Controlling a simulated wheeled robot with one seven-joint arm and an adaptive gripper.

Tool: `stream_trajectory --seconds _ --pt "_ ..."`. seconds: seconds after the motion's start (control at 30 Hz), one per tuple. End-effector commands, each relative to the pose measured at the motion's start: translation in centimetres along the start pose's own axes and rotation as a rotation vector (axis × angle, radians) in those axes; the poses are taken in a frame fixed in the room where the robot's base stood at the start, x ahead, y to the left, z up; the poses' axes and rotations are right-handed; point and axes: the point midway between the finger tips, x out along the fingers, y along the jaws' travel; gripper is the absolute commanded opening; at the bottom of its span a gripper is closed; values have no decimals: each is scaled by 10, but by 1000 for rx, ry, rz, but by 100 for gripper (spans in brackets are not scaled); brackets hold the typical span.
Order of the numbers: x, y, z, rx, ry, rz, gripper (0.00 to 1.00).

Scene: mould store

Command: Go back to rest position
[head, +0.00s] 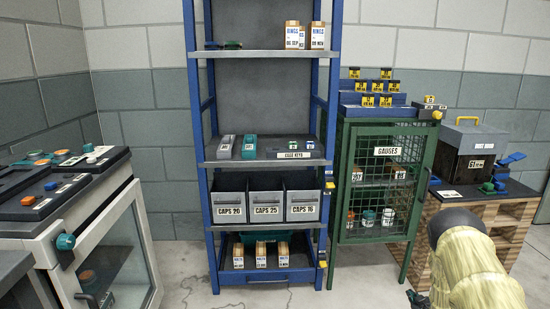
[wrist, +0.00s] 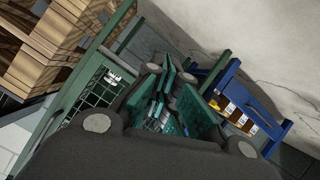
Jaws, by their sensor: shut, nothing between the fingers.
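My gripper (wrist: 172,88) shows in the wrist view, with its dark fingers and greenish pads pointing away from the camera. It is shut and empty. In the head view, my pale yellow arm reaches in at the lower right, in front of the wooden stand. Only a dark bit of the hand shows low beside it, and the fingertips cannot be made out there. The green mesh cabinet (head: 382,232) labelled GAUGES stands just left of the arm. It also shows tilted in the wrist view (wrist: 72,118), left of the fingers.
A blue shelf rack (head: 265,152) with grey CAPS bins (head: 267,212) stands in the middle. A white glass-fronted cabinet (head: 150,245) is at the left. A wooden stand (head: 508,222) carries a dark box (head: 475,150) at the right. Some floor (head: 190,275) in front is bare.

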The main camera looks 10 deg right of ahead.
Motion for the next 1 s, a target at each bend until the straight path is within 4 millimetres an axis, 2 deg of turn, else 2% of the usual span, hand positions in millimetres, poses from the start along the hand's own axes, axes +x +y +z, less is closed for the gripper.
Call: stream_trajectory --seconds 0.03,0.2,0.37,0.5,0.67,0.8,0.9,1.0 --pt "-11 -28 10 31 -43 -19 0" --pt "-55 -111 40 123 -186 -71 0" --pt "-108 -183 62 188 -323 -121 0" --pt "-164 -240 79 232 -447 -164 0" --pt "-236 -295 94 267 -591 -209 0" --pt "-306 -335 104 285 -721 -246 0" --pt "-357 -357 108 289 -812 -270 0" --pt "-401 -371 110 288 -887 -286 0"
